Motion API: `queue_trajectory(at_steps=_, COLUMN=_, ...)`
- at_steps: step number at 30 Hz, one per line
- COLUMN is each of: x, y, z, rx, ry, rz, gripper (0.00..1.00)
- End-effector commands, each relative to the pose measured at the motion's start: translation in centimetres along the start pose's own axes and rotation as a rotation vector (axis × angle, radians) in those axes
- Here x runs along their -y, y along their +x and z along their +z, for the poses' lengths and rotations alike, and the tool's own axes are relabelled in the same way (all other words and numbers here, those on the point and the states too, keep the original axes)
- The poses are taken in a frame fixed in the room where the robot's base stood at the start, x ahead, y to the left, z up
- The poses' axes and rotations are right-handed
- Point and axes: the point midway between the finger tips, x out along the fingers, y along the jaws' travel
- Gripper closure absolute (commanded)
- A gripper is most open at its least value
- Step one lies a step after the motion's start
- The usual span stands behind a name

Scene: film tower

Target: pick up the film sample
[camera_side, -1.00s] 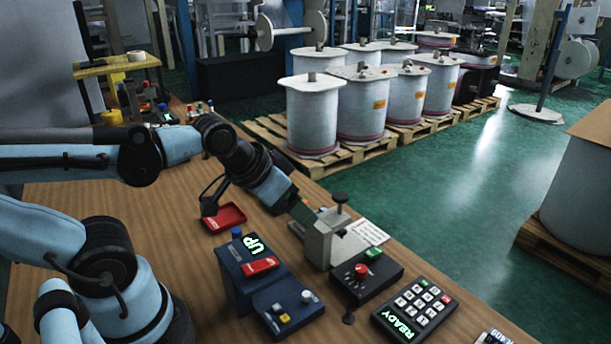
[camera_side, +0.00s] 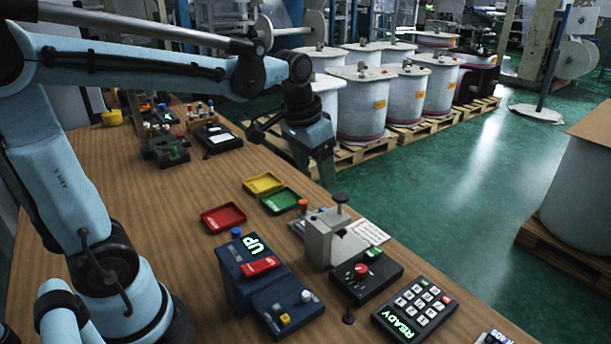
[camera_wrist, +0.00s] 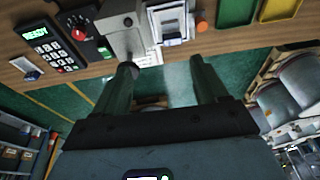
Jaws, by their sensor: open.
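I cannot clearly make out a film sample. My gripper (camera_side: 328,182) points down near the table's far edge, beyond the clamp device. In the wrist view my gripper (camera_wrist: 163,77) has its two fingers well apart, with nothing between them but the view of green floor behind. The clamp device (camera_wrist: 120,30) shows above the left finger.
Red (camera_side: 223,218), yellow (camera_side: 263,183) and green (camera_side: 280,201) trays lie left of the clamp device. A blue machine (camera_side: 240,275), a black button box (camera_side: 366,275) and a keypad (camera_side: 414,307) stand in front. Large film rolls (camera_side: 360,105) stand on pallets beyond the table.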

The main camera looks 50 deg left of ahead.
Motion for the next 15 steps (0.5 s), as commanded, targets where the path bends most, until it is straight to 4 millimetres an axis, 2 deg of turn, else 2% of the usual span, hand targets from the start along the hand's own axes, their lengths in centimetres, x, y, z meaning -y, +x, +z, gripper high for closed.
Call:
queue_trajectory(at_steps=1, x=0.6, y=0.4, z=-1.1, rx=0.035, ry=-0.003, rz=0.001, gripper=0.28)
queue_trajectory(at_steps=6, x=2.1, y=1.8, z=-3.1, rx=0.145, ry=-0.003, rz=0.010, gripper=0.28)
queue_trajectory(at_steps=15, x=3.5, y=3.6, z=-4.7, rx=0.245, ry=-0.002, rz=0.025, gripper=0.28)
